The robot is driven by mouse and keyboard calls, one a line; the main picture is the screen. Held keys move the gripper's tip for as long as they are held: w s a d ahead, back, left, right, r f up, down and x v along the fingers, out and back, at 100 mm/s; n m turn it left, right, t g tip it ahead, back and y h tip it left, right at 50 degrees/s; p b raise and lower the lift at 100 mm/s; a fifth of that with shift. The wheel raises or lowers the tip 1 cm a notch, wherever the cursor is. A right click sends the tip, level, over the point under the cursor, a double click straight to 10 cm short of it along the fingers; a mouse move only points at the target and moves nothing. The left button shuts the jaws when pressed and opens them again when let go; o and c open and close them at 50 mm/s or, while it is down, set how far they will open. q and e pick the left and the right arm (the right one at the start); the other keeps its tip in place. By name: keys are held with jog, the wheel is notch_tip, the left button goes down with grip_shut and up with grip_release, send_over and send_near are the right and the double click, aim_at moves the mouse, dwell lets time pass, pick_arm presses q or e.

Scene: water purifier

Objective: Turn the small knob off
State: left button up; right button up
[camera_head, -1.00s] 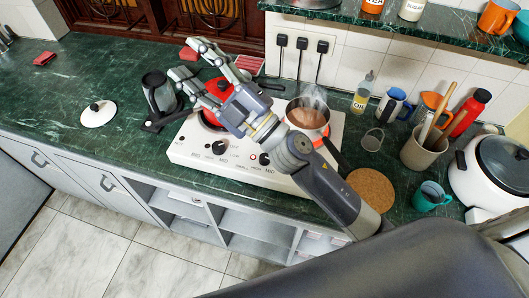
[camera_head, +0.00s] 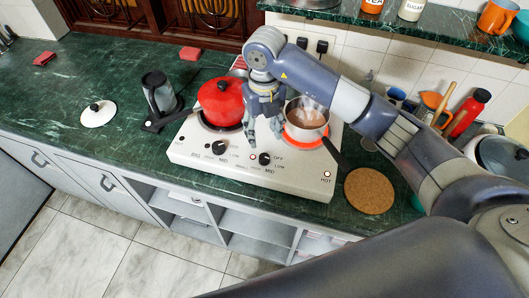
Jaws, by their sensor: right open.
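The white hot plate unit (camera_head: 310,181) stands on the green counter. Its right black knob (camera_head: 264,158) is on the front panel, with OFF, LOW and MID marked around it. A second black knob (camera_head: 218,147) is to its left. My right gripper (camera_head: 263,137) points down, open and empty, just behind and above the right knob and apart from it. A steaming saucepan (camera_head: 306,113) sits on the right plate, whose rim glows orange. I cannot read the knob's setting. My left gripper is out of view.
A red pot (camera_head: 220,101) stands on the left plate, close to my gripper. The saucepan's black handle (camera_head: 336,153) sticks out over the panel's right side. A cork mat (camera_head: 369,191) lies to the right. A black-and-glass item (camera_head: 159,92) stands at the left.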

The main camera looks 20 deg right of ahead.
aim_at(265, 156)
notch_tip(265, 156, down, 11)
jog(key=p, duration=0.3)
jog(key=shift+d+r, duration=0.1)
jog(key=shift+r, duration=0.1)
jog(key=c, duration=1.1)
